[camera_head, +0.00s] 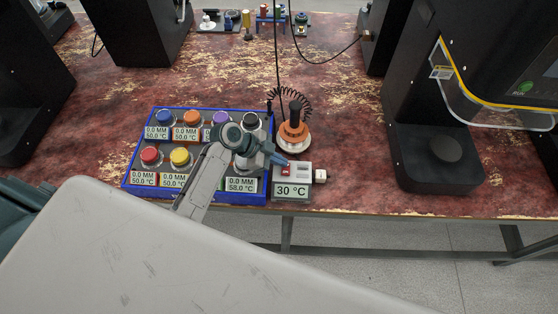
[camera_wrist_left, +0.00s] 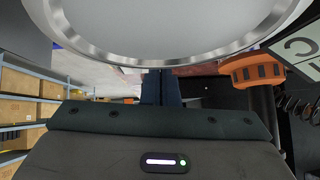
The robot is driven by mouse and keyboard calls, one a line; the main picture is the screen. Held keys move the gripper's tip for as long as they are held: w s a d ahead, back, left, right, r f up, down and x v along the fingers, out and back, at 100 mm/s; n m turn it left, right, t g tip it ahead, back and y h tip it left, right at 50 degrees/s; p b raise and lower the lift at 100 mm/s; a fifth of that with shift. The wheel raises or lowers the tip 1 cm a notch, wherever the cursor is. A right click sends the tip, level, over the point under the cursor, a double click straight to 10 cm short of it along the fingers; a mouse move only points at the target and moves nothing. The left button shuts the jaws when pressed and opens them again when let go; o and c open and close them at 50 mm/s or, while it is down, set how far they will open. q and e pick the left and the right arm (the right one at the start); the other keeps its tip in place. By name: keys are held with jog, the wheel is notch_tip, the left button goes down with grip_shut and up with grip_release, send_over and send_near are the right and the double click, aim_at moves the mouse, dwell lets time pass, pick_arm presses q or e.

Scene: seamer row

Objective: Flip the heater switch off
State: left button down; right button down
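The heater control (camera_head: 291,181) is a small pale box at the table's front edge. The switch is not clear in that view. An orange tool (camera_head: 294,132) with a black handle stands just behind the control. My right gripper is not in view.
A blue tray (camera_head: 124,185) of several coloured-capped jars with labels lies left of the control, under my left arm. A black machine (camera_head: 436,155) stands to the right. A large silver rim (camera_wrist_left: 160,65) fills the top of the left wrist view.

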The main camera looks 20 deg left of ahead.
pick_arm(q)
jog(key=shift+s+d, duration=0.1)
jog(key=shift+s, duration=0.15)
jog(key=shift+s+d+p, duration=0.15)
jog(key=shift+s+p, duration=0.25)
jog(key=shift+s, duration=0.2)
jog(key=shift+r, duration=0.1)
